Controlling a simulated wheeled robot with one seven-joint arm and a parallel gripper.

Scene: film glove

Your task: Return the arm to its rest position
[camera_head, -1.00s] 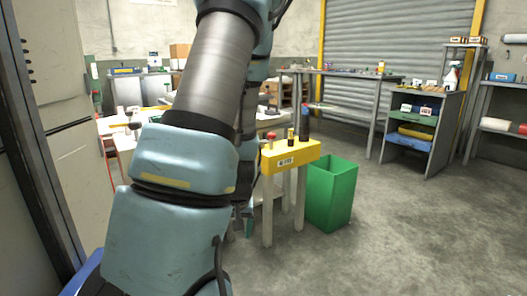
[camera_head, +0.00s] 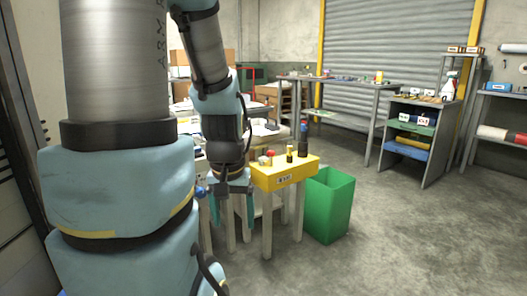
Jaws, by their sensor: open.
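My arm fills the left side of the head view, with its large links close to the camera. The arm bends over at the top and comes down to my gripper (camera_head: 232,212). The gripper points down and is open, with its two teal fingers apart and nothing seen between them. It hangs just left of the yellow-topped stand (camera_head: 284,177), as seen in the picture. Whether it touches the stand's side cannot be told. Part of the table behind the arm is hidden.
A green bin (camera_head: 329,205) stands on the floor right of the stand. Small items, including a dark bottle (camera_head: 303,140), stand on the yellow top. A grey shelf unit (camera_head: 417,140) and a long workbench (camera_head: 345,82) are farther back. The floor at right is clear.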

